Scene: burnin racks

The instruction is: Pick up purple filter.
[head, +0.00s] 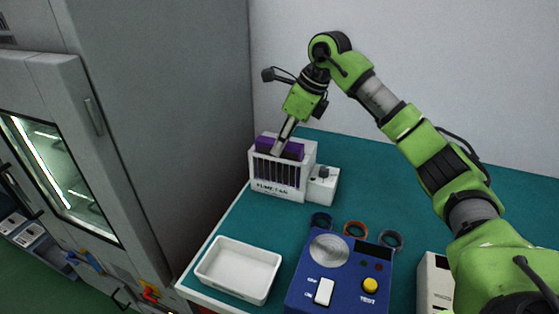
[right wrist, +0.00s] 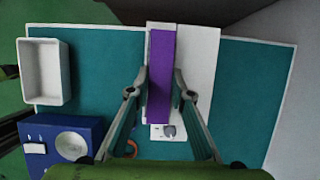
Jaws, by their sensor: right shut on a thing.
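The purple filter (head: 291,151) sits in the top of a white box labelled as a fume unit (head: 277,191) on the teal bench. In the right wrist view the filter (right wrist: 161,60) is a long purple strip between my fingers. My right gripper (head: 277,151) reaches down onto the filter from above. In the right wrist view its two fingers (right wrist: 160,82) are closed against the filter's sides. The filter's lower part is hidden inside the box, behind its slotted front. My left gripper is not in view.
A white tray (head: 205,270) and a blue test device (head: 335,274) stand on the bench's front part. Several rings, one of them orange-brown (head: 355,228), lie behind the device. A grey cabinet (head: 165,90) stands at left. The bench's right side is mostly clear.

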